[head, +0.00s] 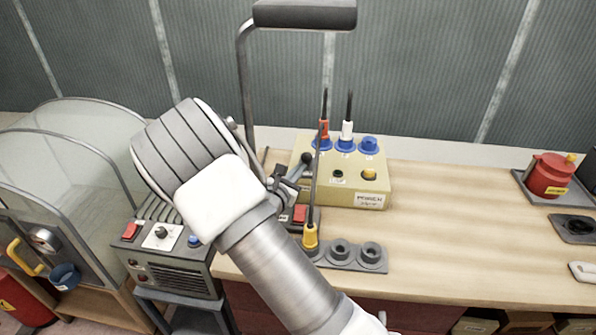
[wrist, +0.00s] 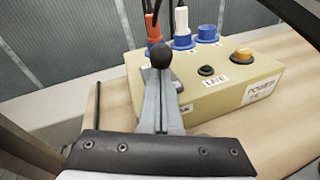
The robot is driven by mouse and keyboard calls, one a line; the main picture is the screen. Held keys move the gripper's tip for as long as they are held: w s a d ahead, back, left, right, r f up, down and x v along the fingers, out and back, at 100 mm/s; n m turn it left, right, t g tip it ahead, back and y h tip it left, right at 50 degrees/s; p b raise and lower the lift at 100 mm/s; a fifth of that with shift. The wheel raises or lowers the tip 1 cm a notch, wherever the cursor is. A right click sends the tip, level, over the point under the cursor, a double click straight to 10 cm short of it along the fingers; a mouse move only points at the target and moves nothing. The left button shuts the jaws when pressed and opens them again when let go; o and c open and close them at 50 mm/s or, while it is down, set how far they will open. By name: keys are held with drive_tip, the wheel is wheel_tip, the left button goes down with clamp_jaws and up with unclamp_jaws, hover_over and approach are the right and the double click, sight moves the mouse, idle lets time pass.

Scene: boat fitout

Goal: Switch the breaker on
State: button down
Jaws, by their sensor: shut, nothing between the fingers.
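The cream power box (head: 345,197) stands on the workbench and is labelled POWER. A black ball knob (head: 306,159) shows at its left side; it also shows in the wrist view (wrist: 161,55). I take it for the breaker's lever knob; its stem is hidden behind my fingers. My gripper (head: 290,180) is shut and empty at the left side of the box. In the wrist view its fingertips (wrist: 163,78) are right at the knob; I cannot tell if they touch. A small dark lamp (wrist: 206,70) sits above a LIVE label, beside an amber button (wrist: 242,55).
Red (head: 323,131) and white (head: 347,131) plugs stand in blue sockets at the box's back. A yellow plug (head: 310,238) with an upright cable stands in a grey holder (head: 372,262) in front. A grey machine (head: 170,262) is at left. The bench's right middle is clear.

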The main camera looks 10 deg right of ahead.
drive_tip(key=shift+r, duration=0.15)
